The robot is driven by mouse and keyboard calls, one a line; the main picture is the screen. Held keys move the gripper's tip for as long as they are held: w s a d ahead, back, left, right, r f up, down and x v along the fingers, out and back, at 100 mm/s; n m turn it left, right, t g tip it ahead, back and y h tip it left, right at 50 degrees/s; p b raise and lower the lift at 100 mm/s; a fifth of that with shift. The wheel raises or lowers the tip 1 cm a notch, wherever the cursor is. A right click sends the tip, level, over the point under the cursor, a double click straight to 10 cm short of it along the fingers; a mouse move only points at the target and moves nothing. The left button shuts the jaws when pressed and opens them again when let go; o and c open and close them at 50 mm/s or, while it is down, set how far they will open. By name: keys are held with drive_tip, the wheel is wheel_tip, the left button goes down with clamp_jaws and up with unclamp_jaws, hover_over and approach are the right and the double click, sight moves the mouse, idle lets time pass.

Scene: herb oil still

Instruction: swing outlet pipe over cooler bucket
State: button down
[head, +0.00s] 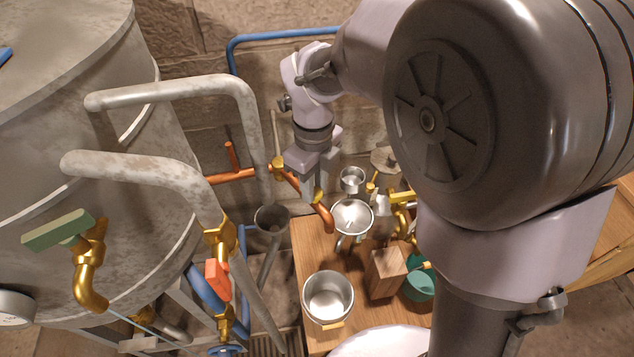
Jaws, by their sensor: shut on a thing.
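The copper outlet pipe (324,216) runs right from a brass swivel joint (278,166), and its end bends down. My gripper (315,188) points down and is shut on this pipe a little before the bend. The pipe's end hangs just left of a shiny round metal bowl or funnel (352,214), with a small gap in the picture; heights are hard to judge. A plain metal bucket (328,299) stands nearer, at the table's left edge. I cannot tell which vessel is the cooler bucket.
A grey drain funnel (272,218) stands left of the wooden table (309,257). The table also holds a wooden block (387,272), a teal container (419,285), a small metal cup (352,180) and brass taps.

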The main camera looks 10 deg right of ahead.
drive_tip(key=shift+s+a, duration=0.15)
drive_tip(key=shift+a, duration=0.05)
drive_tip(key=c, duration=1.5)
unclamp_jaws()
drive_tip(key=o, duration=0.4)
drive_tip(key=shift+s+a, duration=0.2)
drive_tip(key=shift+a, duration=0.15)
drive_tip(key=shift+w+d, duration=0.1)
drive_tip(key=shift+d, duration=0.1)
wheel_tip(320, 180, up, 18)
drive_tip(key=p, duration=0.7)
drive_tip(key=shift+f, duration=0.25)
